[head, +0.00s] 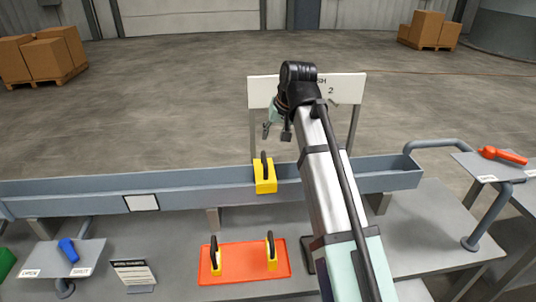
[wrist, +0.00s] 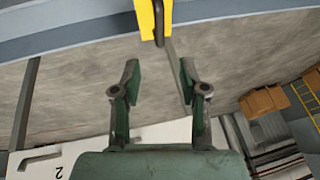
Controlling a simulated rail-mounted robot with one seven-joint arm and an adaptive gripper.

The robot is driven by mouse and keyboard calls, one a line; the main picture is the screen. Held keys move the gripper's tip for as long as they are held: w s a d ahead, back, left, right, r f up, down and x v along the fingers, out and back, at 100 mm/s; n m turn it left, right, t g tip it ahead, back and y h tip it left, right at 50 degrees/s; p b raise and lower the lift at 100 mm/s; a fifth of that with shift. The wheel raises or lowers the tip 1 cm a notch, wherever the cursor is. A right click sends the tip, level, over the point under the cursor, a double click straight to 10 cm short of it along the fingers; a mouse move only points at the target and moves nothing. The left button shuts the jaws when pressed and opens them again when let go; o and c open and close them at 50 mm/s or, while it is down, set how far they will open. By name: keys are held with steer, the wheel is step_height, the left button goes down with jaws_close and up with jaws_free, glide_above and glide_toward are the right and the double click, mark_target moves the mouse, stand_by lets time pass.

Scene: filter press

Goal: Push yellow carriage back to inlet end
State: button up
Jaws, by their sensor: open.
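The yellow carriage (head: 264,183) with a dark upright handle sits on the long grey-blue trough (head: 80,193), right of its middle in the head view. Its yellow side shows at the top edge of the wrist view (wrist: 146,20), with the dark handle beside it. My gripper (head: 277,131) is above and behind the trough, partly hidden by my arm. In the wrist view my gripper (wrist: 159,76) has its two green-padded fingers apart with nothing between them, and the carriage lies beyond the fingertips, apart from them.
A sign board (head: 262,92) stands behind the trough. In front, an orange tray (head: 243,262) holds two yellow pieces with dark handles. Grey pipes meet the right end, near an orange handle (head: 503,155). A blue handle (head: 68,250) is at left. The trough's left stretch is clear.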

mark_target(265, 157)
steer(key=p+x, duration=0.2)
steer(key=x, duration=1)
steer(key=shift+f, duration=0.15)
jaws_close()
